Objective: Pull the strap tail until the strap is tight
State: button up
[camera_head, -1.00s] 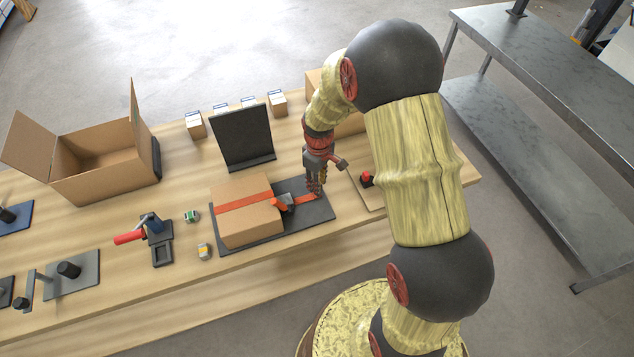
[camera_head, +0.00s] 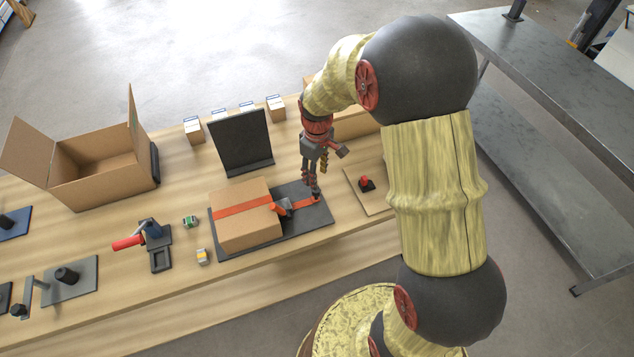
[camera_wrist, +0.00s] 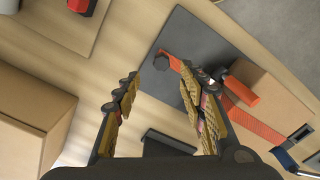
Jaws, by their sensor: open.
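A cardboard box (camera_head: 244,235) sits on a dark base plate (camera_head: 310,220) with an orange strap (camera_head: 243,206) across its top. The strap runs to a buckle (camera_head: 284,206) with an orange lever at the box's right side. The orange strap tail (camera_head: 305,202) lies to the right of the buckle. My gripper (camera_head: 315,190) points down over the tail's end.
A board with a red button (camera_head: 366,184) lies to the right. A black upright panel (camera_head: 242,140) stands behind the box. An open carton (camera_head: 100,165) and a red-handled clamp (camera_head: 130,242) are to the left. A brown box (camera_head: 355,124) stands behind my gripper.

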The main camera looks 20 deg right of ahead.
jog(key=shift+r, duration=2.35)
jog(key=s+a+r+m+t+b, duration=0.2)
jog(key=s+r+m, duration=0.1)
jog(key=s+r, duration=0.5)
jog(key=s+a+r+m+t+b, duration=0.2)
jog(key=s+r, duration=0.6)
jog(key=s, duration=0.6)
jog(key=shift+s+a+m+t+b, duration=0.3)
jog(key=shift+s+m+t+b, duration=0.1)
jog(key=shift+m+t+b, duration=0.3)
